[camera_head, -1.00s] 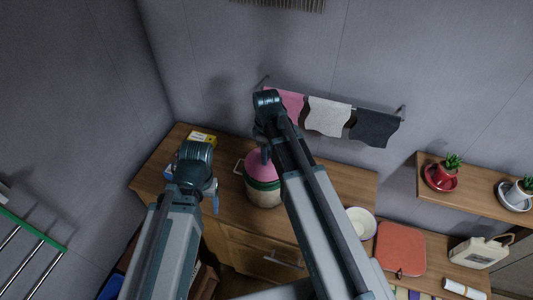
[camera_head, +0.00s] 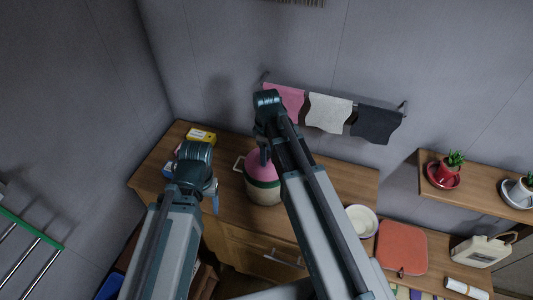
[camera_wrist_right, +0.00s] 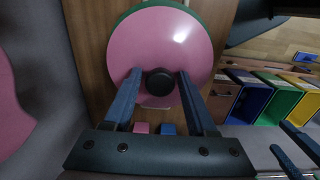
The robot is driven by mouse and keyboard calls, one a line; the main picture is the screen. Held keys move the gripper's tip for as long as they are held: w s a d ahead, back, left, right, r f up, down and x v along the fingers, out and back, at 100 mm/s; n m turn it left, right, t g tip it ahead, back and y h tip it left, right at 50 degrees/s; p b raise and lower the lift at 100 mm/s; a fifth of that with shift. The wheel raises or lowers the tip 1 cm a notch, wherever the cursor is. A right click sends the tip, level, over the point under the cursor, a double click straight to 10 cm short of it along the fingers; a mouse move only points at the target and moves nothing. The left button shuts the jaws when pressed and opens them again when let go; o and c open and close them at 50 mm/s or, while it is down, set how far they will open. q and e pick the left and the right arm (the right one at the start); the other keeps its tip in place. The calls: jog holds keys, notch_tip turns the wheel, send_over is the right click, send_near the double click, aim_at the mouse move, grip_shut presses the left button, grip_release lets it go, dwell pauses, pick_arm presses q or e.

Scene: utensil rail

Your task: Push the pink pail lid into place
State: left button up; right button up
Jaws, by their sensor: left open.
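The pail (camera_head: 262,192) stands upright on the wooden counter, with a cream body, a green band and a side handle. The pink pail lid (camera_head: 262,165) sits on its top; my right arm hides its right part, so I cannot tell if it is fully seated. In the right wrist view the lid (camera_wrist_right: 190,35) has a black knob (camera_wrist_right: 159,82), and a green rim shows along its far edge. My right gripper (camera_wrist_right: 159,90) has its fingers either side of the knob, seemingly with small gaps. My left gripper (camera_head: 213,196) is open and empty, left of the pail.
A yellow box (camera_head: 201,136) lies on the counter behind my left arm. A white bowl (camera_head: 362,220) and a red board (camera_head: 402,247) are to the right. Pink, white and dark cloths hang on the wall rail (camera_head: 345,101). Potted plants stand on a shelf (camera_head: 480,193).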

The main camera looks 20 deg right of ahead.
jog(key=shift+o, duration=0.9)
notch_tip(320, 180, up, 14)
jog(key=p, duration=1.4)
jog(key=shift+f, duration=0.15)
jog(key=s+a+f+m+b, duration=0.3)
jog(key=s+a+f+b, duration=0.2)
jog(key=s+f+b, duration=0.2)
jog(key=s+a+f+m+h+b, duration=0.1)
jog(key=s+a+f+m+b, duration=0.3)
jog(key=s+f+b, duration=0.3)
jog(key=shift+s+a+f+b, duration=0.2)
jog(key=shift+a+f+b, duration=0.55)
jog(key=shift+b, duration=0.2)
